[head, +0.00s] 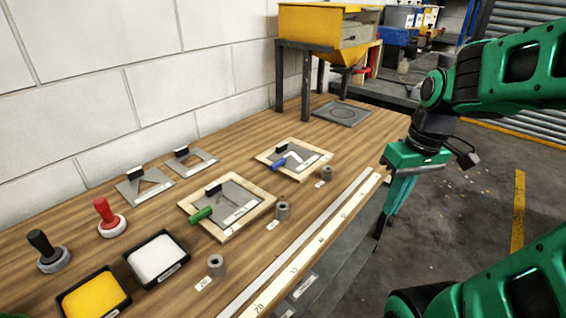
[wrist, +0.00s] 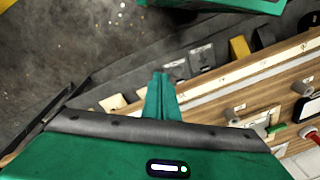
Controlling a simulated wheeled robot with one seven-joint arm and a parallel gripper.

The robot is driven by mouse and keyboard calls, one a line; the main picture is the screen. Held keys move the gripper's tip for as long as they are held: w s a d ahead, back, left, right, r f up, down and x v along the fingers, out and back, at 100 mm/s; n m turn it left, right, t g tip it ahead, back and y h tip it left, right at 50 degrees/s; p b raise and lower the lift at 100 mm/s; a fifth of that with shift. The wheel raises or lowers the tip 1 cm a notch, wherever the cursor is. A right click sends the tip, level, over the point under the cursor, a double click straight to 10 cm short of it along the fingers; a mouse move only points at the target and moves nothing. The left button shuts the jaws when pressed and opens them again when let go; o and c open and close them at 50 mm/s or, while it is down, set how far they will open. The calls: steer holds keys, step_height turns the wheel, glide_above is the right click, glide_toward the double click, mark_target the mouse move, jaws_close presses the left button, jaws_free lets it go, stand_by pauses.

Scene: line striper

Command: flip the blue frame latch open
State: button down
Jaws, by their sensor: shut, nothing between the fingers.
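The blue frame latch (head: 278,164) has a short blue grip and lies low at the left near edge of a wooden-rimmed frame (head: 321,166) on the bench. The frame holds a grey plate with a pale bent shape and a small black block at its back. My gripper (head: 378,245) points down beyond the bench's front edge, right of the blue latch and well apart from it. Its green fingers are together and empty; they also show in the wrist view (wrist: 160,76). I cannot make out the blue latch in the wrist view.
A similar frame with a green latch (head: 200,214) lies nearer. Small grey cylinders (head: 327,174) stand along the front, beside a long ruler strip (head: 320,240). Red (head: 106,212) and black (head: 40,245) handled tools and trays are at left. A yellow hopper (head: 318,25) stands behind.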

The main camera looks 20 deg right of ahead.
steer(key=w+a+r+n+t+y, duration=0.2)
steer(key=w+a+n+y, duration=0.1)
steer(key=w+n, duration=1)
steer(key=n+y, duration=0.3)
steer(key=n, duration=0.7)
glide_toward(287, 172)
steer(key=shift+s+d+r, duration=0.25)
steer(key=shift+s+r, duration=0.3)
steer(key=shift+r, duration=0.1)
steer(key=shift+s+d+r, duration=0.25)
steer(key=shift+s+r, duration=0.3)
steer(key=shift+r, duration=0.1)
steer(key=shift+s+d+r, duration=0.25)
steer(key=shift+s+r, duration=0.25)
steer(key=shift+r, duration=0.15)
steer(key=x, duration=1)
steer(key=shift+s+f, duration=0.1)
steer(key=shift+f, duration=0.1)
steer(key=shift+w+a+r, duration=0.1)
steer(key=shift+w+a, duration=0.2)
steer(key=shift+w, duration=0.25)
steer(key=shift+w+a, duration=0.3)
steer(key=shift+w, duration=0.25)
steer(key=shift+w+a, duration=0.35)
steer(key=shift+w, duration=0.3)
steer(key=shift+d+r, duration=0.1)
steer(key=shift+d, duration=0.1)
